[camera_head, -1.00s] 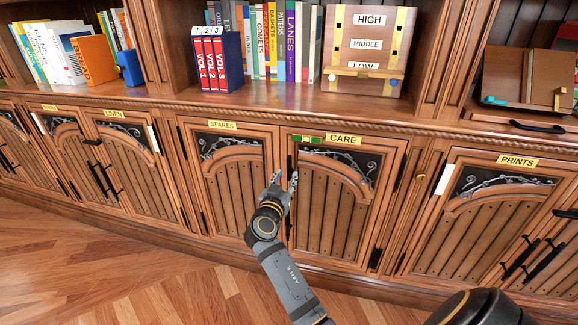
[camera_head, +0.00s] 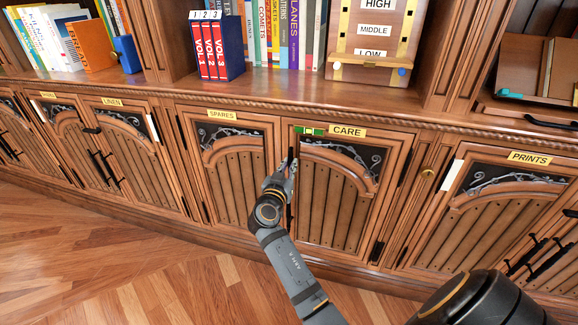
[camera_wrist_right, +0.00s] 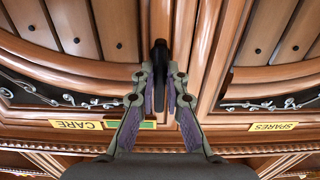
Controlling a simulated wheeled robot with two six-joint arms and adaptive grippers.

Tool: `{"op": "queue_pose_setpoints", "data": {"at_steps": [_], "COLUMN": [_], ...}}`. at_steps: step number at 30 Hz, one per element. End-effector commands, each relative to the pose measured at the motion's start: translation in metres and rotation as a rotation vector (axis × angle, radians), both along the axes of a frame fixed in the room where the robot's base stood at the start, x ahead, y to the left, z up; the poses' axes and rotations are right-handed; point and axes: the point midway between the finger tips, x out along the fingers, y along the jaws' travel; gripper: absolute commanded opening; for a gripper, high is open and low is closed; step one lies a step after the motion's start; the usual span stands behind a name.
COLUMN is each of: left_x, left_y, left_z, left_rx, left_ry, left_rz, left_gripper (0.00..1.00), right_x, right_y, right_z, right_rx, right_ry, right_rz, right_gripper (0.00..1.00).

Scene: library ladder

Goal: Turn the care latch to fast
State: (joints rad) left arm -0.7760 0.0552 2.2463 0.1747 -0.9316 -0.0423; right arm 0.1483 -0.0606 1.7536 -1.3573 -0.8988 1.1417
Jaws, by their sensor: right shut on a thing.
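The CARE door (camera_head: 335,195) is closed, with its yellow CARE label (camera_head: 347,131) on the top rail. A small green plate with a pale middle (camera_head: 311,131) sits left of that label; it also shows in the wrist view (camera_wrist_right: 147,125). A black upright bar (camera_head: 290,156), seemingly the latch, is at the door's left edge. My right gripper (camera_head: 282,175) is shut on this bar, its fingers on either side of it in the upside-down wrist view (camera_wrist_right: 165,88). The fingers partly hide the bar. My left gripper is out of view.
The SPARES door (camera_head: 235,175) is closed on the left, and the PRINTS door (camera_head: 495,210) stands on the right. The shelf above holds red volumes (camera_head: 215,48) and a HIGH/MIDDLE/LOW board (camera_head: 374,45). The wooden floor (camera_head: 150,265) in front is clear.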

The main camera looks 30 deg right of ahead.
Motion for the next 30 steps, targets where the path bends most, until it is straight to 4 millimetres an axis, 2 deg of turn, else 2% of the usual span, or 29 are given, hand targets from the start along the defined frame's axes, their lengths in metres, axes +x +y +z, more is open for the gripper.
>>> {"op": "queue_pose_setpoints", "data": {"at_steps": [14, 24, 30], "left_x": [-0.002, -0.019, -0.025], "left_y": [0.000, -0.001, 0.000], "left_z": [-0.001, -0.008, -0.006], "left_rx": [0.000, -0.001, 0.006], "left_ry": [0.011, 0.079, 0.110], "left_rz": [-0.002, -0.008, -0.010], "left_gripper": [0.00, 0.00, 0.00], "right_x": [0.001, 0.004, 0.006], "right_y": [0.001, 0.003, 0.005], "right_z": [0.000, 0.000, 0.000], "right_rx": [-0.047, -0.224, -0.348], "right_ry": [0.056, 0.262, 0.408], "right_rz": [0.000, 0.000, 0.000], "right_gripper": [0.00, 0.00, 0.00]}}
